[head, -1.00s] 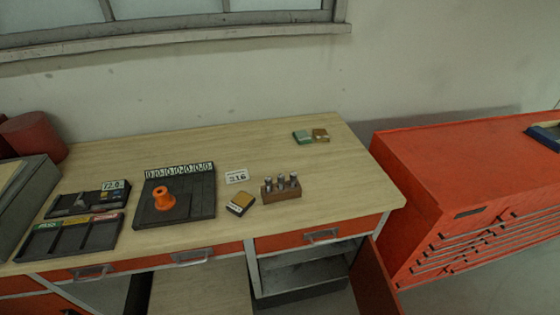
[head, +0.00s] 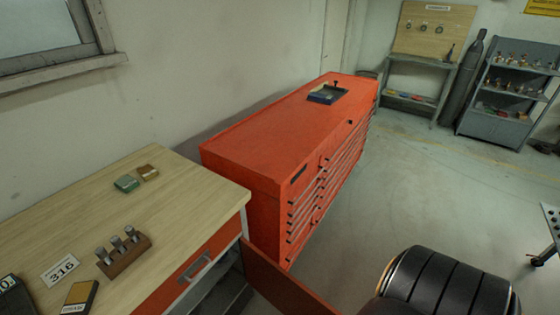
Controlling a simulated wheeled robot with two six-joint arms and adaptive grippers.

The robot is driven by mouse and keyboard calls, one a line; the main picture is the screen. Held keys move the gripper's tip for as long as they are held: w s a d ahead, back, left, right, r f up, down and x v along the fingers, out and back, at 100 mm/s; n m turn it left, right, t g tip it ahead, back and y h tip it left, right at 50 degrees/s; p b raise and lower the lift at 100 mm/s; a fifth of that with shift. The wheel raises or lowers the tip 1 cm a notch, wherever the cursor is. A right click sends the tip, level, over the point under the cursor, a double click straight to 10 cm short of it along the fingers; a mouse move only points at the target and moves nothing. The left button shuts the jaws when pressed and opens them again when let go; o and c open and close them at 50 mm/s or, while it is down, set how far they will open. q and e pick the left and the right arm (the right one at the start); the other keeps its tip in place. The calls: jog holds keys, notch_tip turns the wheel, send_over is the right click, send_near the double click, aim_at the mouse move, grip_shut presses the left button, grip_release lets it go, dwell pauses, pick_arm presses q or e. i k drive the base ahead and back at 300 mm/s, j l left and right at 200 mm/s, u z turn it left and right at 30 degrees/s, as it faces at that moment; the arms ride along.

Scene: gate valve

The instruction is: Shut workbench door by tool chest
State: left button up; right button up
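The workbench (head: 185,180) stands at the lower left in the head view. Its orange-red door (head: 282,283) stands open, swung out from the cabinet under the drawer, close to the front of the tool chest. Behind the door I see part of the open cabinet (head: 228,290). The lower part of the door is cut off by the picture's bottom edge. The red tool chest (head: 275,150) stands to the right of the workbench. Neither of my grippers is in view.
The grey floor (head: 400,190) right of the chest is clear. A shelf rack (head: 505,95), gas cylinder (head: 465,80) and pegboard bench (head: 425,70) stand at the back.

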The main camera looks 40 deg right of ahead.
aim_at(285, 292)
jog(key=l+u, duration=0.1)
jog(key=l, duration=0.3)
jog(key=k+l+u, duration=0.15)
jog(key=l, duration=0.3)
jog(key=k+l+u, duration=0.1)
jog(key=l, duration=0.3)
jog(key=k+l+u, duration=0.15)
jog(key=l, duration=0.25)
jog(key=l+u, duration=0.1)
jog(key=l, duration=0.3)
jog(key=k+l+u, duration=0.15)
jog(key=l, duration=0.2)
jog(key=k+l+u, duration=0.1)
jog(key=k+l, duration=0.15)
jog(key=k+l+u, duration=0.15)
jog(key=l, duration=0.3)
